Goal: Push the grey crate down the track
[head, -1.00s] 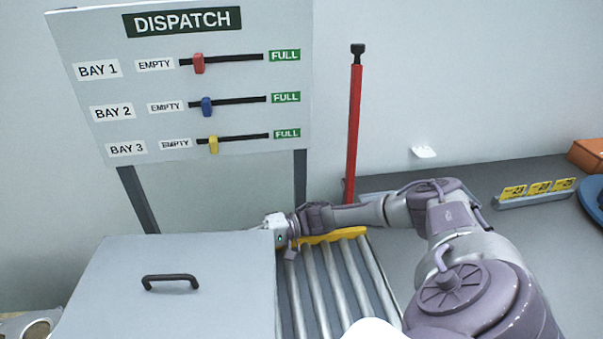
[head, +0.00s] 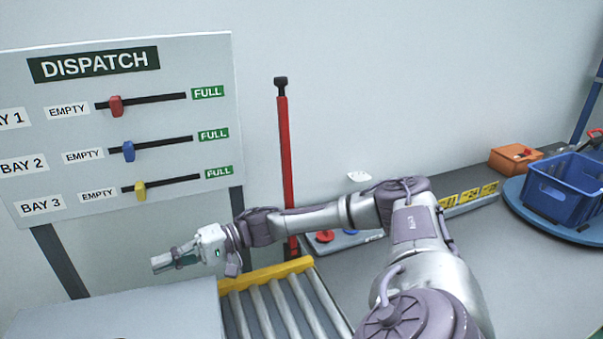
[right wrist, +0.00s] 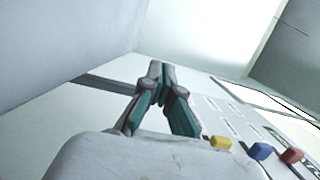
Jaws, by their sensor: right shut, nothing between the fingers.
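A flat grey top (head: 120,308) fills the lower left of the head view. I cannot tell whether it is the grey crate or a cover. The roller track (head: 280,305) lies right of it, with a yellow bar (head: 265,273) across its far end. My right gripper (head: 156,264) is shut and empty, pointing left, beyond the grey top's far edge as seen. I cannot tell if it touches anything. In the right wrist view its fingers (right wrist: 160,70) come together at the tips, with a plain grey-white surface at upper left. My left gripper is not in view.
The DISPATCH board (head: 110,120) stands behind the gripper, with red, blue and yellow sliders near EMPTY. A red post (head: 286,170) rises beyond the track. Grey worktop (head: 470,270) is free.

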